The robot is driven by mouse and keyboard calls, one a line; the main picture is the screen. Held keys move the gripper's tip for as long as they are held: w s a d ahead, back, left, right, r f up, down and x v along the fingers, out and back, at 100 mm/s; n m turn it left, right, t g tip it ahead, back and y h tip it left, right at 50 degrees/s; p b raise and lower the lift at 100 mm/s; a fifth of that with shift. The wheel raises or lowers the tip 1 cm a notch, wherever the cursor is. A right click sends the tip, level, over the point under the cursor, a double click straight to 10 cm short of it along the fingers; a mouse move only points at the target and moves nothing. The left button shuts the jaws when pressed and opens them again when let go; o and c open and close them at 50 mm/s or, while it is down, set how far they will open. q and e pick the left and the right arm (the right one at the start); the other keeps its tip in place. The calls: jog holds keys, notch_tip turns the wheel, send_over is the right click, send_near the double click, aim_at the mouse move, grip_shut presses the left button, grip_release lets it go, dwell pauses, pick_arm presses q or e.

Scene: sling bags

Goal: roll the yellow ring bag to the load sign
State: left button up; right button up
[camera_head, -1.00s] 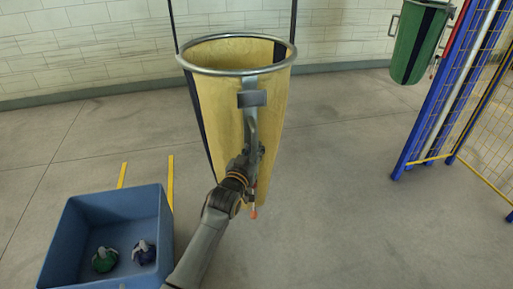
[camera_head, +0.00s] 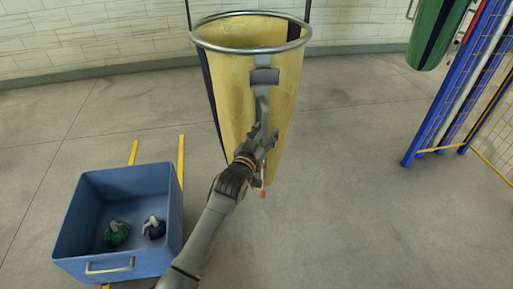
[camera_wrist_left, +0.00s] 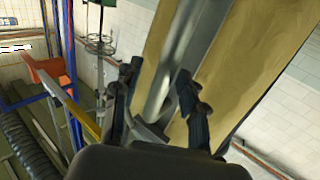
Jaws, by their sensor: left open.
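The yellow ring bag (camera_head: 235,90) hangs upright from a metal ring (camera_head: 250,48), with a dark stripe down its left side. A grey bracket and vertical handle (camera_head: 264,77) are on its near face. My left gripper (camera_head: 264,128) is at the lower part of this handle, in front of the bag. In the left wrist view, the open fingers of my left gripper (camera_wrist_left: 160,95) stand on either side of a grey bar (camera_wrist_left: 180,60), with yellow cloth (camera_wrist_left: 250,60) behind. I cannot tell whether they touch the bar. No load sign is recognisable. My right gripper is out of view.
A blue crate (camera_head: 75,222) holding a green item (camera_head: 116,233) and a dark blue item (camera_head: 154,228) stands on the floor at lower left, by yellow floor lines (camera_head: 181,155). A green bag (camera_head: 437,35) and a blue-framed mesh fence (camera_head: 440,110) are at right. Floor between is clear.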

pick_arm(q)
jog(key=v, duration=1)
jog(key=shift+s, duration=0.3)
jog(key=shift+d, duration=0.1)
dwell(0.4)
jog(key=s+a+f+g+y, duration=0.1)
jog(key=s+a+f+g, duration=0.1)
jog(key=f, duration=1)
jog(key=s+a+f+g+y, duration=0.1)
jog(key=s+f+g, duration=0.2)
jog(key=f, duration=0.8)
jog(key=s+a+f+g+y, duration=0.1)
jog(key=s+a+f+g, duration=0.1)
jog(key=s+f, duration=0.45)
jog(key=s+a+f+g, duration=0.15)
jog(key=s+f, duration=0.25)
jog(key=f, duration=0.6)
jog(key=s+a+f+g+y, duration=0.1)
jog(key=s+f, duration=0.5)
jog(key=s, duration=0.6)
jog(key=s+a+f+g, duration=0.4)
jog(key=s+a+f, duration=0.2)
jog(key=s, duration=0.6)
jog(key=s+a+f+n+g+y, duration=0.1)
jog(key=s+f, duration=0.5)
jog(key=s, duration=0.6)
jog(key=a+g, duration=0.1)
jog(key=a, duration=0.1)
jog(key=shift+a+g+y, duration=0.3)
jog(key=shift+a+g, duration=0.05)
